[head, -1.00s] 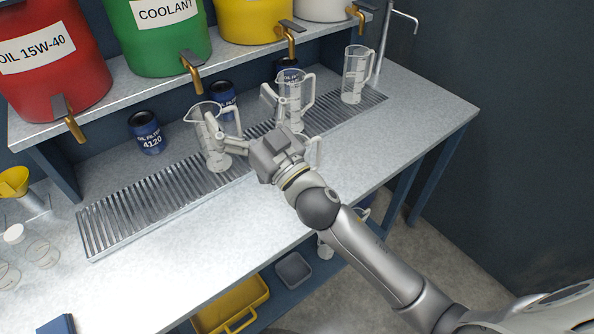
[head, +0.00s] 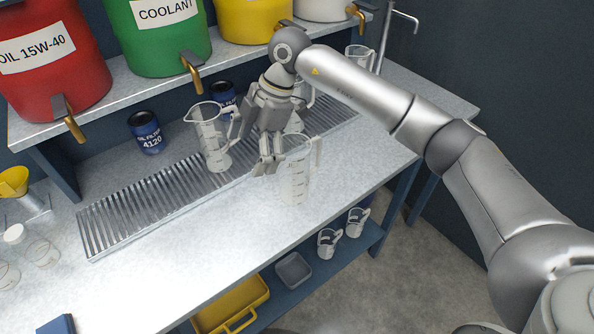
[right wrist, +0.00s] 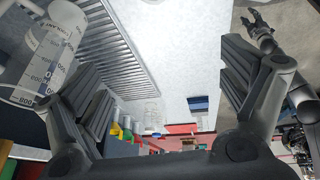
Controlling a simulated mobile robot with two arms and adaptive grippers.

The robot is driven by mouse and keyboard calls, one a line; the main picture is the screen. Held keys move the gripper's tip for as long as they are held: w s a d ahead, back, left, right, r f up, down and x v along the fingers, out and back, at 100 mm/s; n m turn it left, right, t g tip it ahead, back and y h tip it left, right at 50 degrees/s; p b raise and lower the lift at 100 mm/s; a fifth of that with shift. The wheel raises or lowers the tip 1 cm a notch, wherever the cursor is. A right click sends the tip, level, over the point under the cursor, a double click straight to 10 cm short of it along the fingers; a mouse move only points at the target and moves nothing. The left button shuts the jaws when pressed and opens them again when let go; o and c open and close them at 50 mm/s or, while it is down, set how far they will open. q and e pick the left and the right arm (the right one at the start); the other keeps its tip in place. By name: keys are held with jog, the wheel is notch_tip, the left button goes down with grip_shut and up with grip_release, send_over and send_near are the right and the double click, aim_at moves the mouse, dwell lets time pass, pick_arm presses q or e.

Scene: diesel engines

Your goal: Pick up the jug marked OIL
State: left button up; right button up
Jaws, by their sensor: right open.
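Clear measuring jugs stand on the bench, and I cannot read OIL on any of them. In the head view one jug (head: 207,132) stands on the drain grate, one (head: 298,180) at the grate's front edge, and one (head: 357,55) at the back. Another is mostly hidden behind my right gripper (head: 268,166). That gripper is open and empty, pointing down between the left and front jugs. In the right wrist view its open fingers (right wrist: 168,100) have a jug (right wrist: 50,50) with dark print beside the left finger. My left gripper (right wrist: 258,22) shows small there, fingers apart.
Red (head: 55,60), green (head: 155,40) and yellow drums with brass taps stand on the shelf above. Blue oil filter cans (head: 147,133) sit beneath. Small jugs (head: 328,243) and a yellow tray (head: 232,303) are on the lower shelf. The front bench is mostly clear.

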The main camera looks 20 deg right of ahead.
aim_at(299, 144)
jog(key=w+d+r+m+h, duration=0.25)
jog(key=d+h, duration=0.25)
jog(key=d, duration=0.6)
jog(key=shift+m, duration=0.55)
notch_tip(299, 144, down, 4)
jog(key=shift+s+f+p, duration=0.1)
jog(key=shift+s+p, duration=0.05)
jog(key=shift+p, duration=0.6)
jog(key=shift+f, duration=0.35)
jog(key=shift+f+p, duration=0.55)
jog(key=shift+p, duration=0.05)
notch_tip(299, 144, down, 4)
jog(key=shift+a+f+p, duration=0.1)
jog(key=shift+p, duration=0.7)
jog(key=shift+c, duration=0.4)
jog(key=c, duration=1.4)
